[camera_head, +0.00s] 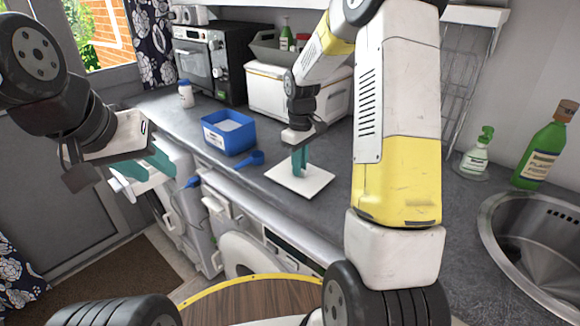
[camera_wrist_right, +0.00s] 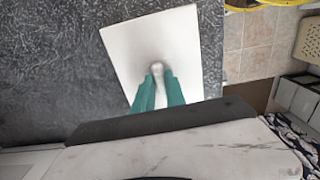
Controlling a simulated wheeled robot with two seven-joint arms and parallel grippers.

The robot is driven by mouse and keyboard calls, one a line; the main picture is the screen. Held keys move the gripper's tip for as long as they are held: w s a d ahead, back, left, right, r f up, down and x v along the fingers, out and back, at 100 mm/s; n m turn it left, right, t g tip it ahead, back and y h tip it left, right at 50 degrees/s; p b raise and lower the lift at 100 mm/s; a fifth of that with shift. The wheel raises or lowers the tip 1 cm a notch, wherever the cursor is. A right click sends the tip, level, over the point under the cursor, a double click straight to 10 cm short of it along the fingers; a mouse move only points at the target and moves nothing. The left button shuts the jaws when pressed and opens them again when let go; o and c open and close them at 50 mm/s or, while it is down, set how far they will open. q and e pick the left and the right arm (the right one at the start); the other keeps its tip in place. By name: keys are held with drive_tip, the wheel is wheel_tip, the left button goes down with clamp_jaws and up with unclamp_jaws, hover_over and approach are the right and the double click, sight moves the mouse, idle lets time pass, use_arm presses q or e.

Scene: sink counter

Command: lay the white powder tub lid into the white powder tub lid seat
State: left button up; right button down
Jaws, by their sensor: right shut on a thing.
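The lid is a flat white square plate (camera_head: 305,186) with a small knob in its middle. My right gripper (camera_head: 299,172) is shut on the knob from above. In the right wrist view the lid (camera_wrist_right: 185,35) shows flat below the teal fingers (camera_wrist_right: 158,90), which sit at the round knob. I cannot tell whether the lid touches the counter. The blue tub (camera_head: 228,140) stands to the left of the lid, its open top showing white powder (camera_head: 228,125); the lid is apart from it. My left gripper (camera_head: 146,172) is open and empty, left of the counter's front edge.
A blue scoop (camera_head: 252,158) lies on the counter between tub and lid. A white jar (camera_head: 186,95), a dark oven (camera_head: 215,60) and a white bread bin (camera_head: 270,92) stand behind. Soap bottle (camera_head: 478,152), green bottle (camera_head: 543,152) and sink (camera_head: 540,240) are at the right.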

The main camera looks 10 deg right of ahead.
drive_tip(key=shift+r, duration=1.45)
drive_tip(key=c, duration=1.9)
unclamp_jaws()
clamp_jaws()
